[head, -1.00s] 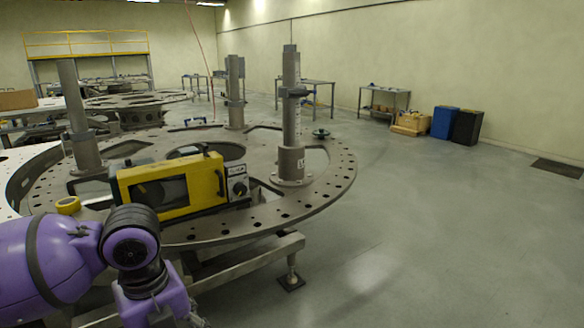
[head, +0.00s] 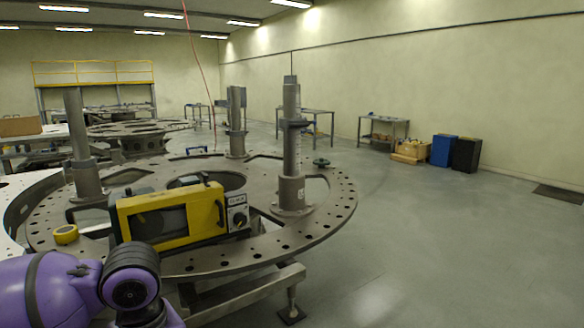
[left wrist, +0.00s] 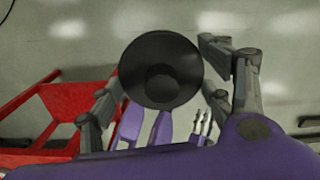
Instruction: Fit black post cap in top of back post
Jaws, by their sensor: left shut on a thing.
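My left gripper (left wrist: 162,98) is shut on a round black cap (left wrist: 160,70), which sits between its fingers in the left wrist view. The cap has a broad dark rim and a darker round middle. In the head view only my purple left arm shows at the lower left; the gripper is below the picture. Three grey posts stand upright on the round turret plate (head: 335,212): a left post (head: 77,125), a right post (head: 291,150) and the back post (head: 236,120), farthest away. The back post's top opening cannot be made out. My right gripper is not clearly in view.
A yellow box with a dark window (head: 165,215) stands on the plate's near side. A yellow roll (head: 65,234) lies left of it. A small dark green part (head: 321,163) lies near the right post. A red frame (left wrist: 75,100) shows in the left wrist view.

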